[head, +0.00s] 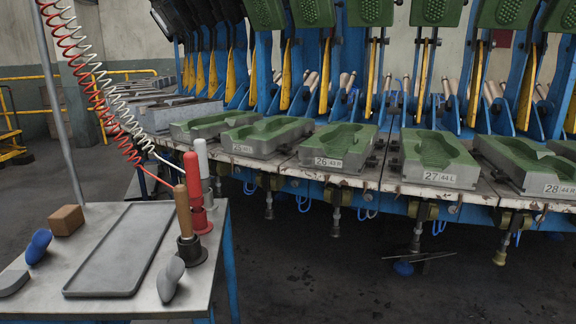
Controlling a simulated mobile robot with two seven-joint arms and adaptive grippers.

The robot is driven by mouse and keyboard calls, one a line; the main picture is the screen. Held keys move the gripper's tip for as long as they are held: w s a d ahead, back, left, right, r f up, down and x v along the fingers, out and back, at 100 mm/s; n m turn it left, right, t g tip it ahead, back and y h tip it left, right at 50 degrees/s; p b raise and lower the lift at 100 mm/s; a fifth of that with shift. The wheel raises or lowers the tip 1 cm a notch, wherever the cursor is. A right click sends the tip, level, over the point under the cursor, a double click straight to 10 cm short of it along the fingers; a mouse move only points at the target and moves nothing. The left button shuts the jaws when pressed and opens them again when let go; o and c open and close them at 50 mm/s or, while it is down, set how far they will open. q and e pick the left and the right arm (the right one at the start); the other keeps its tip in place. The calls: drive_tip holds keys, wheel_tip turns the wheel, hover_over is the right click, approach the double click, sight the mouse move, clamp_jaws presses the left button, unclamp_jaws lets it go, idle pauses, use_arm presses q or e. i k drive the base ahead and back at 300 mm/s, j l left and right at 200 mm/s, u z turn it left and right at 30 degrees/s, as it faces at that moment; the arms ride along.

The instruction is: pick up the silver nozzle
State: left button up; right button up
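A pale silver-white nozzle or handle (202,158) stands upright at the back right corner of the small side table, and a white coiled hose runs down toward it. Its lower part is partly hidden by a red nozzle (192,180), which stands just in front of it with a red coiled hose running down toward it. I take the pale one as the silver nozzle; its tip is not visible. Neither of my grippers shows in the head view.
The side table (130,214) holds a grey tray (120,252), a wooden-handled tool (183,212) in a dark holder, a brown block (66,220), a blue piece (38,246) and grey pieces (170,280). Green-topped moulds (338,148) line the machine bench behind. Dark floor lies between.

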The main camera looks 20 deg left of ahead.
sight(200, 145)
drive_tip(key=i+l+z, duration=0.1)
drive_tip(key=i+l, duration=0.15)
drive_tip(key=i, duration=0.25)
drive_tip(key=i+l, duration=0.2)
drive_tip(key=i, duration=0.25)
drive_tip(key=z, duration=0.05)
